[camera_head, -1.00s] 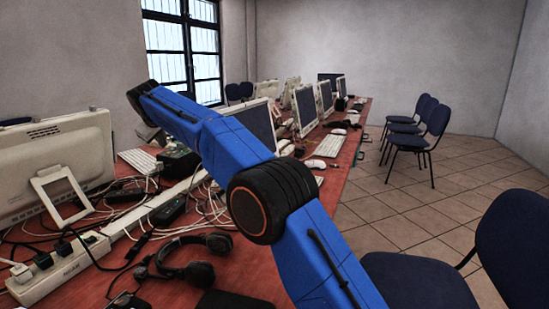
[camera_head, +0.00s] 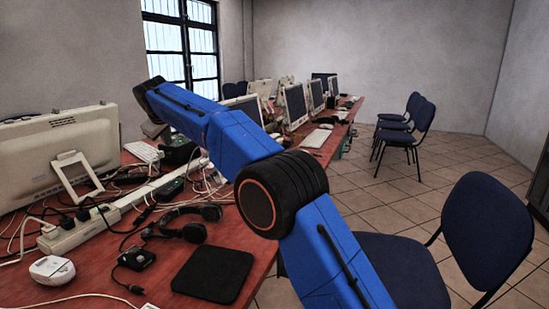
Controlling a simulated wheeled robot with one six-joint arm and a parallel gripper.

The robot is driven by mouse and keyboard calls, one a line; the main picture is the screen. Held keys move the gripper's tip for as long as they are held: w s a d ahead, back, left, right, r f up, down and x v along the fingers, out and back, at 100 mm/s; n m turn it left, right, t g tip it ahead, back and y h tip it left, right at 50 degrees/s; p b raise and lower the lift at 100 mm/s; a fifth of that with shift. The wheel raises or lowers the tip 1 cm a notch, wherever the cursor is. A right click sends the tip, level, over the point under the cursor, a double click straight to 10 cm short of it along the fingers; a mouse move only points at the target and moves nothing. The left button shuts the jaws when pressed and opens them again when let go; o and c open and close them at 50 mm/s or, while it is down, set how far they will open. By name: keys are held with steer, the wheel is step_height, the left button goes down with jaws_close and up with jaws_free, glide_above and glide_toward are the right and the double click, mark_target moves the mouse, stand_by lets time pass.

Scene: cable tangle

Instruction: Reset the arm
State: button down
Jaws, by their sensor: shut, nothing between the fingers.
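My blue arm (camera_head: 232,134) with black joints reaches from the bottom right up to the upper left, in front of the red table (camera_head: 110,290). It ends in a dark joint (camera_head: 150,88) near the window. My gripper does not show, so its jaws cannot be seen. The arm hides part of the table and of the monitors behind it.
On the table are a white monitor (camera_head: 60,155), a power strip (camera_head: 78,232), tangled cables, headphones (camera_head: 186,225), a black pad (camera_head: 212,274) and a white device (camera_head: 52,269). More computers line the far table. Blue chairs (camera_head: 487,232) stand right; tiled floor (camera_head: 385,200) lies between.

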steer(key=s+d+r+m+h, duration=0.1)
steer(key=s+d+r+m, duration=0.15)
steer(key=d, duration=1.05)
steer(key=s+d+r+m+g, duration=0.1)
steer(key=s+d, duration=0.3)
steer(key=d, duration=0.9)
steer(key=s+d+r+m+h, duration=0.1)
steer(key=s+d, duration=0.3)
steer(key=d, duration=0.9)
steer(key=s+d+f+m+g, duration=0.15)
steer(key=s+d+f, duration=0.35)
steer(key=s+d, duration=0.75)
steer(key=s+d+f+m+g, duration=0.1)
steer(key=s+d+f+m, duration=0.35)
steer(key=s+d, duration=0.75)
steer(key=s+d+f+m, duration=0.1)
steer(key=s+d+f, duration=0.1)
steer(key=s+f, duration=0.6)
steer(key=s+d+f+m, duration=0.1)
steer(key=s+d+f, duration=0.1)
steer(key=s+f, duration=0.5)
steer(key=s, duration=0.4)
steer(key=shift+d+f+h, duration=0.2)
steer(key=shift+f+h, duration=0.2)
steer(key=shift+s, duration=0.1)
